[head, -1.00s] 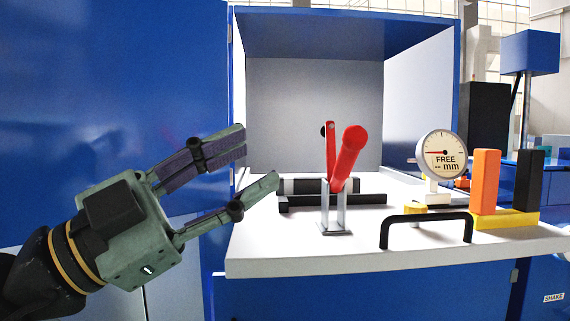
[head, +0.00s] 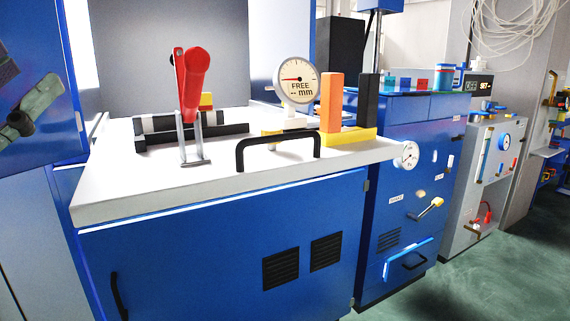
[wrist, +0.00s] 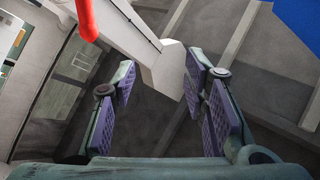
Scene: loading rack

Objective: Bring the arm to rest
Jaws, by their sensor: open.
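My gripper (wrist: 160,85) is open and empty in the wrist view, its two purple-padded fingers wide apart. In the head view only a part of my gripper's fingers shows at the far left edge, in front of the blue cabinet door and apart from the bench. The red lever (head: 194,85) stands nearly upright on its metal bracket on the white bench top (head: 120,195). A red piece also shows at the top of the wrist view (wrist: 86,18). The rest of my arm is out of the head view.
Blue and grey cabinets with dials, knobs and a yellow-tipped lever (head: 431,208) are at right. The green floor (head: 480,275) at lower right is clear.

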